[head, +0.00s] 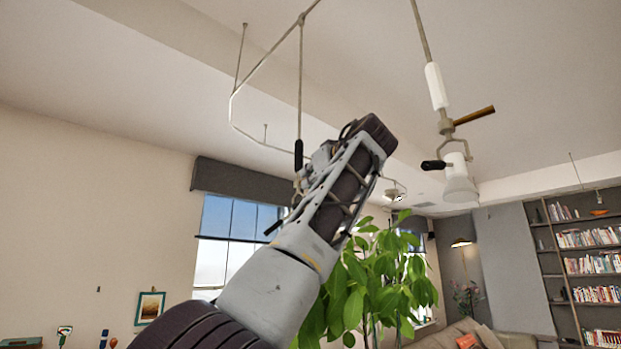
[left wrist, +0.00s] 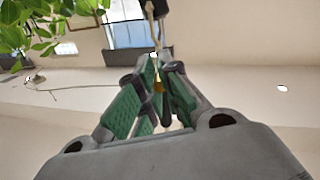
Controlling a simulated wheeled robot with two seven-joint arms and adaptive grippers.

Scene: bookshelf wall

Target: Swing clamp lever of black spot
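The black spot hangs on a thin rod left of centre in the head view; its black sleeve (head: 298,155) shows, while the clamp and lamp below are largely hidden by my left gripper. My left gripper (head: 318,160) is raised close beside it. In the left wrist view the green-padded fingers (left wrist: 163,72) stand apart, and a small brown piece (left wrist: 158,87), seemingly the clamp lever, shows between them. I cannot tell whether a finger touches it. My right gripper is in neither view.
A white spot (head: 460,180) with a wooden lever (head: 473,115) hangs to the right. A ceiling rail (head: 263,65) carries the rods. A leafy plant (head: 370,280) stands behind my arm. Bookshelves (head: 590,250) are at the far right, beyond a sofa (head: 460,335).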

